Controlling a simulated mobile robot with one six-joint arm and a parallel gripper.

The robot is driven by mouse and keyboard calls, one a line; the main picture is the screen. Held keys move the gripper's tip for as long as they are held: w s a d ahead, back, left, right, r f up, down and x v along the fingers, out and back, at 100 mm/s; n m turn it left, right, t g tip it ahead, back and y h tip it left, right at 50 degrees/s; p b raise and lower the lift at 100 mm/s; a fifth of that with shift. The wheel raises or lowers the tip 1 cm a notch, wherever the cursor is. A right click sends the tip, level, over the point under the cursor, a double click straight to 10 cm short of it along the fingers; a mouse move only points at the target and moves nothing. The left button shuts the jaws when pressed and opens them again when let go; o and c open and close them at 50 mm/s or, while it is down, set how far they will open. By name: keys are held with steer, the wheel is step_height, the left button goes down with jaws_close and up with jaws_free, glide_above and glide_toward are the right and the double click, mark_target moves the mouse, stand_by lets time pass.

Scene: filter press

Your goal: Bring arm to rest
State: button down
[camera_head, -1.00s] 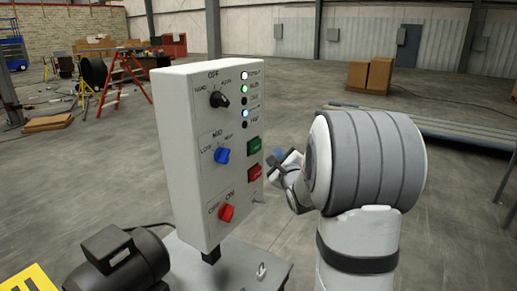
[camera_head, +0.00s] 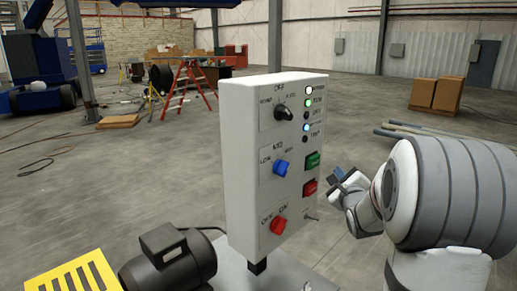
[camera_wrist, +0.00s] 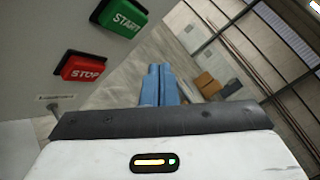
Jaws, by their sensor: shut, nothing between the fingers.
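My gripper (camera_wrist: 160,82) shows in the wrist view with its two blue fingers together and nothing between them. In the head view my gripper (camera_head: 338,174) is small, just right of the control panel (camera_head: 240,170) and apart from it. The panel is a white upright box with a black knob, a blue knob, a red knob and a column of indicator lights, some lit. The green START button (camera_wrist: 123,17) and the red STOP button (camera_wrist: 84,66) are left of the fingers in the wrist view. My arm fills the right side of the head view.
A dark motor (camera_head: 170,260) and a yellow slotted piece (camera_head: 80,278) lie at the lower left. Cardboard boxes (camera_head: 435,95), a red ladder (camera_head: 190,83) and a blue machine (camera_head: 45,65) stand farther back. Open concrete floor lies around the panel.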

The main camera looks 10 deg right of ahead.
steer(key=s+a+f+n+g+y, duration=0.1)
steer(key=s+a+f+n+g, duration=0.2)
steer(key=s+n, duration=0.6)
steer(key=s+a+f+n+g, duration=0.4)
steer(key=s+a+n+g, duration=0.3)
steer(key=s, duration=0.6)
steer(key=s+a+f+n+g+y, duration=0.1)
steer(key=s+a+f+n+g, duration=0.2)
steer(key=s+a+n+g, duration=0.2)
steer(key=s+a+n, duration=0.3)
steer(key=s+n, duration=0.3)
steer(key=shift+a+f+g+y, duration=0.3)
steer(key=shift+a+f+g, duration=0.05)
steer(key=shift+f+g, duration=0.05)
steer(key=shift+w, duration=0.1)
